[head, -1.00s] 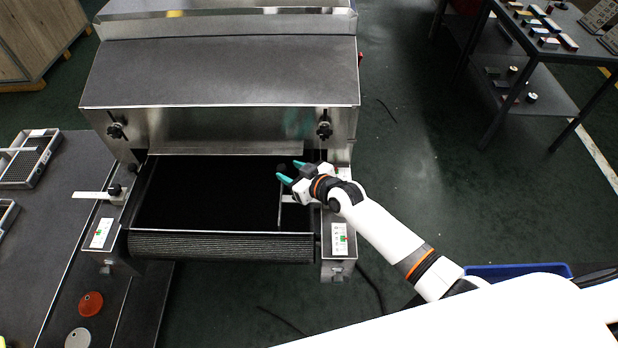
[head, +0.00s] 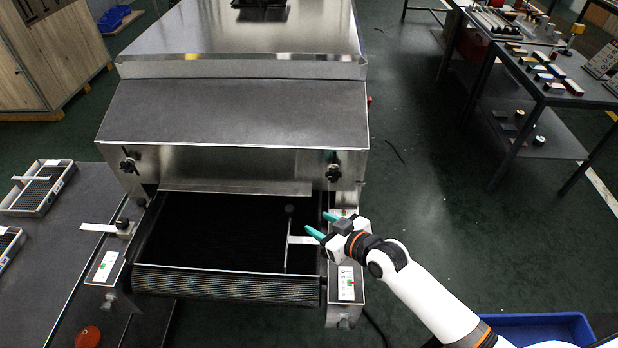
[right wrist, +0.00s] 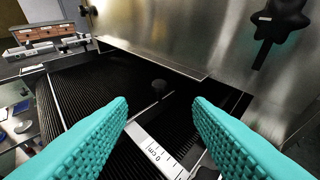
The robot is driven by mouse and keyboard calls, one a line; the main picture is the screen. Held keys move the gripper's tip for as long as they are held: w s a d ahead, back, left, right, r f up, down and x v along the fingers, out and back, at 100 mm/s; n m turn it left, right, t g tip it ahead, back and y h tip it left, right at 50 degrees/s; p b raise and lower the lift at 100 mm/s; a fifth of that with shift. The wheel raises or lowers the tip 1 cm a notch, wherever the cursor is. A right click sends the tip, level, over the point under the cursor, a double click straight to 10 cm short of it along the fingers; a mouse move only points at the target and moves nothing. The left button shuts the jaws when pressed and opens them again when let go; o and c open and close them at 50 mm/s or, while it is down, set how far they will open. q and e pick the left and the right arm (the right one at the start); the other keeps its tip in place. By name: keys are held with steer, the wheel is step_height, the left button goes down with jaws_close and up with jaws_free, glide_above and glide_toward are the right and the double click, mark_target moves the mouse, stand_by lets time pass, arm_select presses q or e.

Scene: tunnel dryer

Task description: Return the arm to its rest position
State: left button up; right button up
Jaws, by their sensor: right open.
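My right gripper (head: 320,225) is open and empty, with teal fingertips, above the right edge of the dryer's belt (head: 215,230) near the infeed mouth. In the right wrist view its two ribbed teal fingers (right wrist: 160,130) stand apart with nothing between them. Below them lie the dark belt (right wrist: 95,95) and a white ruler strip (right wrist: 152,148) marked "0 cm". My right arm (head: 430,295) reaches in from the lower right. My left gripper is not in view.
The steel dryer hood (head: 235,115) stands just beyond the gripper. A black knob (head: 333,170) sticks out of it. A control panel (head: 346,284) lies beside the belt. A blue bin (head: 535,328) is at lower right. The floor (head: 430,200) to the right is open.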

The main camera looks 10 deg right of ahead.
steer(key=shift+s, duration=0.1)
steer(key=s+g, duration=0.1)
steer(key=s, duration=0.2)
steer(key=s+f+g+h, duration=0.1)
steer(key=s, duration=0.3)
steer(key=s+g, duration=0.1)
steer(key=s, duration=0.2)
steer(key=shift+s+a+f+m+g+h, duration=0.2)
steer(key=shift+a+f+m+g+h, duration=0.1)
steer(key=shift+a+m+h, duration=0.1)
steer(key=s+d+r+m+g+h, duration=0.15)
steer(key=s+d, duration=0.25)
steer(key=s, duration=0.4)
steer(key=s+d+m+g+h, duration=0.2)
steer(key=s+d+g+h, duration=0.1)
steer(key=s, duration=0.4)
step_height(320, 180, down, 28)
steer(key=s+g, duration=0.2)
steer(key=s+d+f, duration=0.2)
steer(key=s+f, duration=1.2)
steer(key=s, duration=0.2)
steer(key=shift+d+f+n+g, duration=0.25)
steer(key=shift+d+n+g, duration=0.1)
steer(key=shift+d+n, duration=0.1)
